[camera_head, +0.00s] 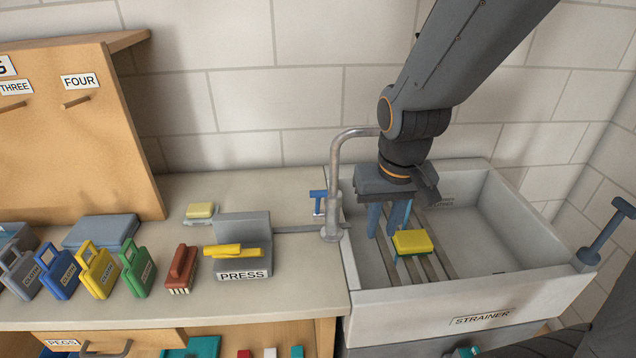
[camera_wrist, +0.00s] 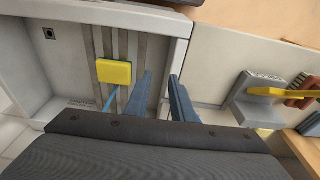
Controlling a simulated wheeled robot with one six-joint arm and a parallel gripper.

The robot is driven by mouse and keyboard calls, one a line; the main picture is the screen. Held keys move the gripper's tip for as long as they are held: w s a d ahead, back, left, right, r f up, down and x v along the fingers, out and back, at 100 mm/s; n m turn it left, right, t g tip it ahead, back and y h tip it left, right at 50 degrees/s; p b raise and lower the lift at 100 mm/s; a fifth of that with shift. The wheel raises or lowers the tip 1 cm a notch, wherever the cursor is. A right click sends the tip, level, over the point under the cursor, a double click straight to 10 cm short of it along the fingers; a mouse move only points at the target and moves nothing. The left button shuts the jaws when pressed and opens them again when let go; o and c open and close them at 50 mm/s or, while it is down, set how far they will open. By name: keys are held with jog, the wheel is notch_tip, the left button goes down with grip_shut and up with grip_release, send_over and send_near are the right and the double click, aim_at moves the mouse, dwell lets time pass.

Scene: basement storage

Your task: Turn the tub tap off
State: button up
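The grey tap pipe (camera_head: 337,185) rises at the left rim of the tub (camera_head: 405,305) and arches right, its end hidden behind my arm. A small blue T-shaped handle (camera_head: 318,197) stands left of the pipe.
The yellow block sits on the slats in the tub. Left of the tub, the counter holds a grey PRESS block (camera_head: 243,265) with a yellow piece, a red brush (camera_head: 181,267) and several coloured cloth tags. A wooden board (camera_head: 75,130) stands behind. The tub's right half is clear.

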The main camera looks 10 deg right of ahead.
jog(key=w+a+r+t, duration=0.1)
jog(key=w+a+r, duration=0.1)
jog(key=a+r, duration=0.2)
jog(key=w+a+r+p, duration=0.1)
jog(key=w+a+r, duration=0.2)
jog(key=r, duration=0.1)
jog(key=w+a+r+t, duration=0.1)
jog(key=w+a+r, duration=0.1)
jog(key=a+r, duration=0.2)
jog(key=shift+w+a+r+t+p, duration=0.25)
jog(key=shift+a+t+p, duration=0.05)
jog(key=shift+a, duration=0.05)
grip_shut()
jog(key=p, duration=0.1)
send_over(319, 205)
jog(key=shift+w+a+f, duration=0.1)
jog(key=shift+a+f, duration=0.05)
jog(key=shift+f, duration=2.2)
jog(key=shift+w+a+f, duration=0.1)
jog(key=shift+f, duration=2.2)
jog(key=shift+s+f+b, duration=0.15)
jog(key=shift+b, duration=0.55)
